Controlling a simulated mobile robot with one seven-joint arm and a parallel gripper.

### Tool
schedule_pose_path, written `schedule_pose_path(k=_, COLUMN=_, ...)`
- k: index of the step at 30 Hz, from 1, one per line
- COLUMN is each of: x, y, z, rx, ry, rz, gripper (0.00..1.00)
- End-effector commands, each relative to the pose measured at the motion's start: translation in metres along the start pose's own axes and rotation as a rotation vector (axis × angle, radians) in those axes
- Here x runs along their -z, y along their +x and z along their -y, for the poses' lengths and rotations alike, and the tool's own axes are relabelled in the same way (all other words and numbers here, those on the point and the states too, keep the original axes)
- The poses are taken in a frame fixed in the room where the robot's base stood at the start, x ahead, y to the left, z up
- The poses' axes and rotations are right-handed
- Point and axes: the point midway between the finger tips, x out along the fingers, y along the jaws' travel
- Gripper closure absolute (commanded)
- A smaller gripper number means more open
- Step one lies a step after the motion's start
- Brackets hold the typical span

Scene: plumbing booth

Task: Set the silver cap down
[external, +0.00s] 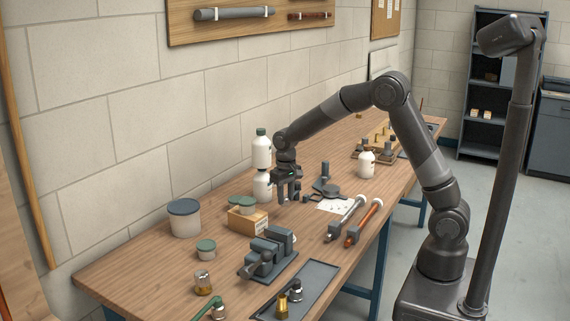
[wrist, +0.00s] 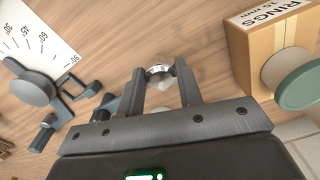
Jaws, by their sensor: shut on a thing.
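The silver cap (wrist: 160,72) shows in the wrist view as a small, shiny, rounded piece between my two fingertips. My gripper (wrist: 159,78) is shut on it. In the external view my gripper (external: 289,197) points down over the back half of the wooden bench (external: 160,262), between the cardboard box and the printed sheet. The cap cannot be made out there. The gap between cap and bench top is hard to judge.
A cardboard rings box (wrist: 275,45) with a green-lidded jar (wrist: 302,88) stands right of my gripper in the wrist view. A dark round-headed tool (wrist: 34,85) and printed sheet (wrist: 45,35) lie left. White bottles (external: 262,150) stand behind. A vise (external: 268,255) sits in front.

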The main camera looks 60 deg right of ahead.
Motion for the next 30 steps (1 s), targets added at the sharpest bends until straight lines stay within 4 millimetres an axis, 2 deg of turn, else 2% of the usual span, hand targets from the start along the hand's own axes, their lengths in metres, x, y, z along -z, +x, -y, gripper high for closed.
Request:
schedule_pose_path(k=6, x=0.002, y=-0.001, z=-0.008, rx=0.0, ry=0.004, rz=-0.001, gripper=0.91)
schedule_pose_path(k=8, x=0.005, y=-0.002, z=-0.018, rx=0.0, ry=0.008, rz=-0.001, gripper=0.91)
schedule_pose_path(k=11, x=0.011, y=-0.005, z=-0.05, rx=-0.001, ry=0.02, rz=-0.001, gripper=0.91)
schedule_pose_path(k=15, x=0.018, y=-0.011, z=-0.114, rx=-0.002, ry=0.038, rz=-0.001, gripper=0.91)
schedule_pose_path(k=20, x=0.017, y=-0.019, z=-0.191, rx=-0.002, ry=0.057, rz=-0.001, gripper=0.91)
schedule_pose_path(k=26, x=0.001, y=-0.027, z=-0.285, rx=-0.003, ry=0.081, rz=-0.001, gripper=0.91)
schedule_pose_path(k=30, x=-0.02, y=-0.034, z=-0.348, rx=-0.002, ry=0.099, rz=-0.001, gripper=0.91)
